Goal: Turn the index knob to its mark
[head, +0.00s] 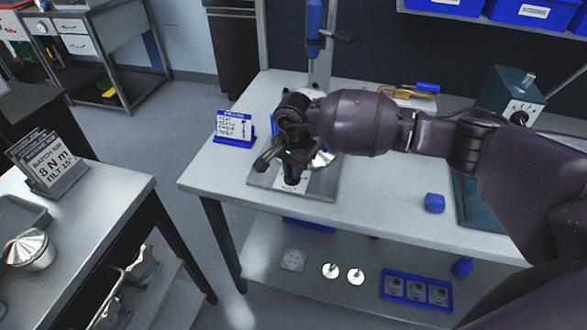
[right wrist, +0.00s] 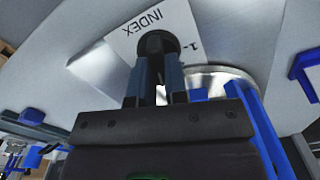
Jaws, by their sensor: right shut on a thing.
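The index knob (right wrist: 157,43) is a dark round knob on a white plate lettered INDEX (right wrist: 125,42) in the right wrist view. A mark reading "1" with a dash (right wrist: 194,47) shows on the plate to the right of the knob. My right gripper (right wrist: 156,82) is shut on the knob, one finger on each side. In the head view my right gripper (head: 291,170) points down at the white label plate (head: 291,187) on the grey base. The arm and gripper hide most of the knob there, and I cannot make out a pointer on it. My left gripper is not in view.
A shiny round metal part (right wrist: 222,76) sits close beside the knob. A blue-framed card (head: 234,128) stands left of the grey base plate (head: 322,187). A blue tool (head: 314,25) hangs behind. A blue block (head: 434,203) lies right on the bench, with clear bench between.

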